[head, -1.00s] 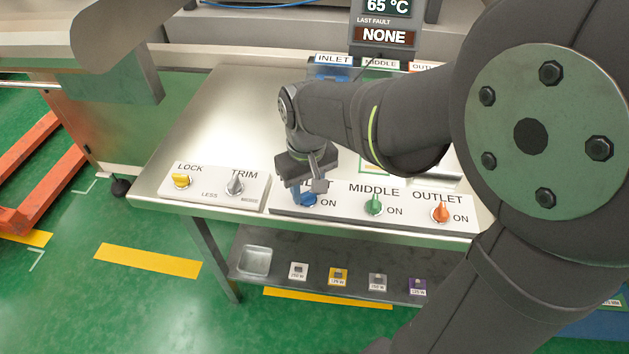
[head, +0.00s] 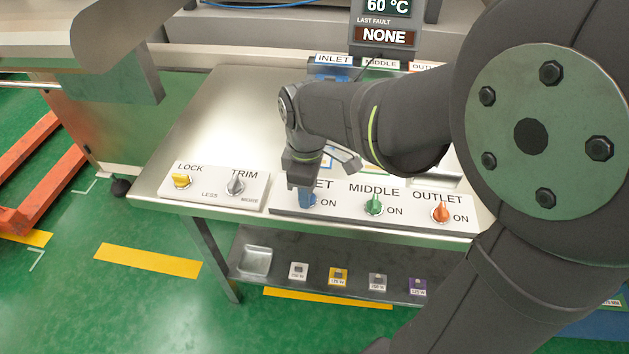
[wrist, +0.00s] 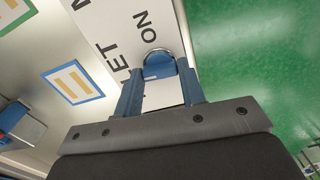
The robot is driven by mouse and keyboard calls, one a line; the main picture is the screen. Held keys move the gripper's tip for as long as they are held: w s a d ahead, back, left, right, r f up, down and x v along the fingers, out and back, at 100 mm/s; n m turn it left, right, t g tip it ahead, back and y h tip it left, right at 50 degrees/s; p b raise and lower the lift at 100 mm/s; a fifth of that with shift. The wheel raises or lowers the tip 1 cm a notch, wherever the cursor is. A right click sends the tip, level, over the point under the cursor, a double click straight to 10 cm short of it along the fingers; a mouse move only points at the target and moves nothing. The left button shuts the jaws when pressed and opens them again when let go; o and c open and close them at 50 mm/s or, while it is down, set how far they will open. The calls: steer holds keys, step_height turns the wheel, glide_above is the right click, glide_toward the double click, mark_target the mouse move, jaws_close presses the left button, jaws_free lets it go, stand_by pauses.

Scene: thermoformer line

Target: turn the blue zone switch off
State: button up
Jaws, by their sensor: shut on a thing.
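The blue zone switch (head: 307,201) is a knob at the left end of the white zone panel, under a label partly hidden by my gripper, with "ON" printed to its right. My gripper (head: 303,188) points down over it. In the wrist view the two fingers of my gripper (wrist: 161,88) stand on either side of the blue knob (wrist: 159,66), shut on it. The knob's exact pointer direction is mostly hidden by the fingers.
The green middle switch (head: 373,204) and orange outlet switch (head: 440,212) stand to the right on the same panel. A separate panel at left holds the yellow lock knob (head: 181,181) and grey trim knob (head: 236,186). A display (head: 385,37) reads "NONE".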

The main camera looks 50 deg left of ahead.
steer(key=shift+n, duration=0.5)
steer(key=o, duration=1)
step_height(320, 180, up, 18)
steer(key=shift+f, duration=0.25)
steer(key=shift+f, duration=0.15)
step_height(320, 180, down, 17)
steer(key=shift+f, duration=0.1)
stand_by(0.7)
